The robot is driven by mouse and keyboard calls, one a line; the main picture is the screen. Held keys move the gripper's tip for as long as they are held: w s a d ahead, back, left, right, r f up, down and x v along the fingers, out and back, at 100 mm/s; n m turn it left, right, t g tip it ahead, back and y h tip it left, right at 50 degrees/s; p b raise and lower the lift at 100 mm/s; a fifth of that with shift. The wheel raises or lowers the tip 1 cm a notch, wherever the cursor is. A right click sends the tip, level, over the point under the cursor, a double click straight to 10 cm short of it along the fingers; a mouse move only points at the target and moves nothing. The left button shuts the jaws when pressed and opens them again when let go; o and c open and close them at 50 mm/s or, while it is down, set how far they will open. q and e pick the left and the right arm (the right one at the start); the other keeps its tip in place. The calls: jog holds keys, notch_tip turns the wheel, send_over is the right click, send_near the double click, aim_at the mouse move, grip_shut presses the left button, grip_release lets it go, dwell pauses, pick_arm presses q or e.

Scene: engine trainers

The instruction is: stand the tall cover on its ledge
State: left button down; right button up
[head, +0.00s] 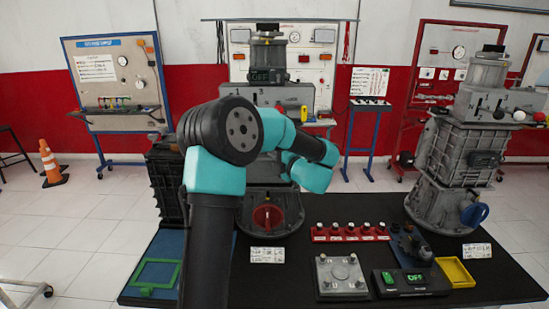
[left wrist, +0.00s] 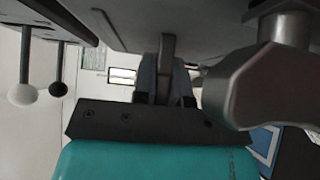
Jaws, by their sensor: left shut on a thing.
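In the left wrist view my left gripper (left wrist: 165,88) is shut on a narrow grey upright grip, which I take to be part of the tall cover (left wrist: 167,52). A broad grey surface lies just above the fingers, and I cannot tell where the cover ends and the housing begins. In the head view the bent left arm hides the fingers and the held part. They are in front of the central engine trainer (head: 272,195). The ledge cannot be made out. My right gripper is not in view.
Levers with a white knob (left wrist: 22,95) and a black knob (left wrist: 58,89) are left of the gripper. A second trainer (head: 455,150) stands right. The table holds a red rack (head: 350,238), a button box (head: 410,282), a yellow tray (head: 469,284) and a green frame (head: 133,276).

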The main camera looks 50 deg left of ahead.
pick_arm(q)
jog(key=shift+f, duration=0.65)
dwell(0.8)
jog(key=c, duration=1.1)
grip_release()
jog(key=shift+f, duration=0.15)
jog(key=d, duration=1.7)
jog(key=shift+s+d, duration=0.2)
jog(key=shift+s, duration=0.15)
